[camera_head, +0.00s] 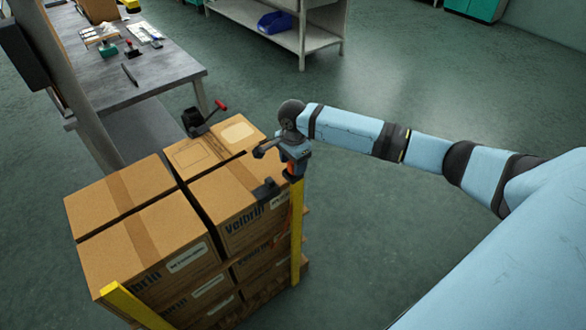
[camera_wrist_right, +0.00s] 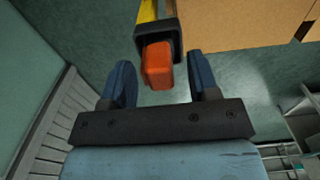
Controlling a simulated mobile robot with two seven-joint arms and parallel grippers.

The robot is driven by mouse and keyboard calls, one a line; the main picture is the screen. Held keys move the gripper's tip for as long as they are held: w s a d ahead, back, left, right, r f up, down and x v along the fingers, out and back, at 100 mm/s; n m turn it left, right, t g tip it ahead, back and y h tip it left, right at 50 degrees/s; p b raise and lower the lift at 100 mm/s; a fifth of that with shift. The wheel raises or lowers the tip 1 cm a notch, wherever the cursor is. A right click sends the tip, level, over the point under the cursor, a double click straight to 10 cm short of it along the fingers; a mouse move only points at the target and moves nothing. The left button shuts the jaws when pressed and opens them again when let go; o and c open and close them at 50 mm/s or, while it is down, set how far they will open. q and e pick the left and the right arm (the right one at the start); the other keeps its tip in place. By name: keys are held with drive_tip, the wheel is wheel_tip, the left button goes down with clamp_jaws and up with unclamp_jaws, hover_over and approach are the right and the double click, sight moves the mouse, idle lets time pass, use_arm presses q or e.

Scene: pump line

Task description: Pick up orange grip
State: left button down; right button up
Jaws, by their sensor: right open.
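The orange grip (camera_wrist_right: 157,65) sticks out of a black collar (camera_wrist_right: 158,38) on a yellow post in the right wrist view. In the head view a little of the orange grip (camera_head: 291,169) shows at the top of the yellow post (camera_head: 297,225), at the right corner of the box stack. My right gripper (camera_wrist_right: 162,80) is open, with one blue finger on each side of the grip's end and visible gaps between. In the head view my right gripper (camera_head: 294,153) hides part of the grip. My left gripper is not in view.
Stacked cardboard boxes (camera_head: 120,189) stand left of the post. Another yellow post (camera_head: 130,305) stands at the front. A workbench (camera_head: 150,70) is at back left. Floor right of the stack is clear.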

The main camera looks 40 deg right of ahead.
drive_tip(key=shift+f, duration=0.7)
clamp_jaws()
drive_tip(key=shift+r, duration=0.1)
